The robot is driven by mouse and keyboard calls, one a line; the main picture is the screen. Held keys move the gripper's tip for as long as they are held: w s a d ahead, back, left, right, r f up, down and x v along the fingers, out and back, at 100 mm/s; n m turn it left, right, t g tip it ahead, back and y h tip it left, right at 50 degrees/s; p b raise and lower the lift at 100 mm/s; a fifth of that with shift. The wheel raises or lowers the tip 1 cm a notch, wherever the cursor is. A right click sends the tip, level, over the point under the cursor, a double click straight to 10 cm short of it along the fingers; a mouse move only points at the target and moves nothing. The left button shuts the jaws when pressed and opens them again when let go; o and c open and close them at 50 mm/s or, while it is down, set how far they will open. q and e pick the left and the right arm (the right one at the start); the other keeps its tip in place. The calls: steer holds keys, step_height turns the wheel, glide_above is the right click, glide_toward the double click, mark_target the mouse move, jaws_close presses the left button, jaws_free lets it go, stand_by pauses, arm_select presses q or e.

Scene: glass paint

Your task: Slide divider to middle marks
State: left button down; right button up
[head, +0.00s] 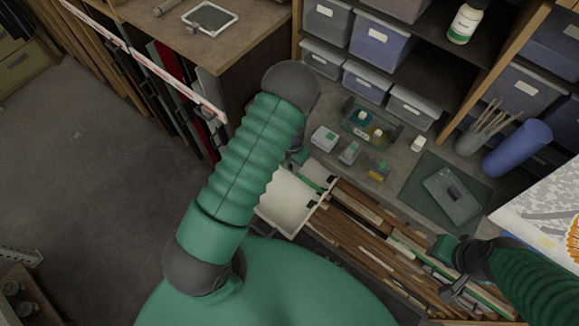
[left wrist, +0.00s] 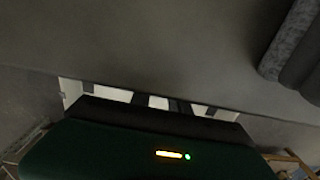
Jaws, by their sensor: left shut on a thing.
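A white open tray (head: 281,199) sits at the front edge of the workbench, partly hidden behind my left arm. A thin green and dark strip, which looks like the divider (head: 314,184), crosses the tray near its right side. My left gripper (head: 301,158) is at the tray's back edge, mostly hidden by my arm, and is shut on the divider; the grip itself is not clear. The left wrist view shows pale tray parts (left wrist: 158,102) with dark bars between them, behind my dark gripper body. The middle marks cannot be made out. My right gripper (head: 455,289) is over the wood strips; its jaw opening is unclear.
Small boxes (head: 324,138) and a clear caddy (head: 371,122) stand behind the tray. A green mat (head: 411,183) bears a grey case (head: 451,194). Wood strips (head: 365,232) lie right of the tray.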

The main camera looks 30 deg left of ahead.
mark_target(291, 167)
arm_select(q)
steer(key=c, duration=1.6)
jaws_free()
steer(key=shift+r, duration=0.1)
steer(key=o, duration=0.4)
steer(key=shift+s, duration=0.2)
steer(key=shift+c, duration=0.2)
steer(key=shift+w+r, duration=0.15)
steer(key=shift+r, duration=0.15)
step_height(291, 167, up, 16)
steer(key=b, duration=0.1)
steer(key=shift+a, duration=0.1)
